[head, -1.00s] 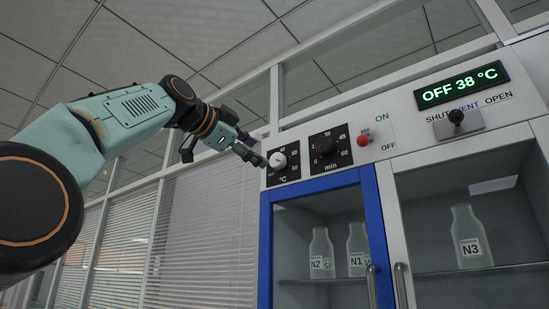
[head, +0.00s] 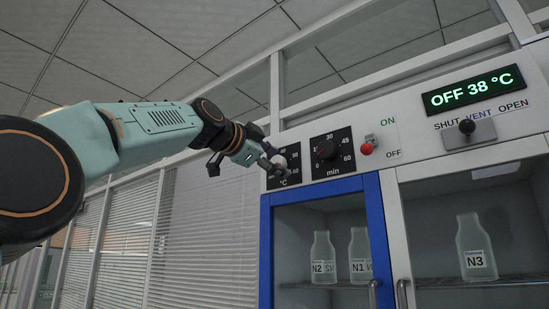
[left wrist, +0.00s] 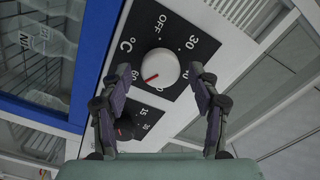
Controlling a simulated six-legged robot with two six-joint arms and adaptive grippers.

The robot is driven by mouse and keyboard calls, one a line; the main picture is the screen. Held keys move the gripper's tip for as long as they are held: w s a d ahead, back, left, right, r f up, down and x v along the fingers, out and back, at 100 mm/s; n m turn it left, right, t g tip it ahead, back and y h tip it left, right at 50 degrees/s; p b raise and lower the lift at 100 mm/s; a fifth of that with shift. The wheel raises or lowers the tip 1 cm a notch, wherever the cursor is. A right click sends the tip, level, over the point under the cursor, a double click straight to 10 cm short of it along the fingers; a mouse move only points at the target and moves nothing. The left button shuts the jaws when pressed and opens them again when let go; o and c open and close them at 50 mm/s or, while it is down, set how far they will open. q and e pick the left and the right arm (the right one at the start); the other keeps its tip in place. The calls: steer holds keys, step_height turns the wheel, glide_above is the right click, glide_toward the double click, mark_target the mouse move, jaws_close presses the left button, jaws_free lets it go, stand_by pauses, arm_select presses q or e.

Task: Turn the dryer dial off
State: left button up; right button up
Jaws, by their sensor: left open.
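The white temperature dial (left wrist: 160,68) sits on a black plate marked OFF, 30, 60, 80 and °C. Its red pointer line aims to the lower left in the left wrist view, towards the 60 and 80 side and away from OFF. My left gripper (left wrist: 160,76) is open, with one finger on each side of the dial in that view; I cannot tell if they touch it. In the head view my left gripper (head: 273,164) covers much of the dial plate (head: 291,154). My right gripper is not in view.
The black minutes dial (head: 327,149) and red ON/OFF switch (head: 367,148) are to the right. The display (head: 466,92) reads OFF 38 °C, above the vent lever (head: 467,127). The blue-framed door (head: 374,220) and bottles, including N3 (head: 474,245), are below.

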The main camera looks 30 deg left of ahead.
arm_select(q)
steer(key=shift+w+a+f, duration=0.15)
steer(key=shift+a+f, duration=0.05)
steer(key=shift+a, duration=0.35)
steer(key=c, duration=0.4)
steer(key=shift+d+r, duration=0.1)
steer(key=shift+d, duration=0.1)
steer(key=c, duration=0.8)
steer(key=shift+o, duration=0.2)
steer(key=shift+n, duration=0.3)
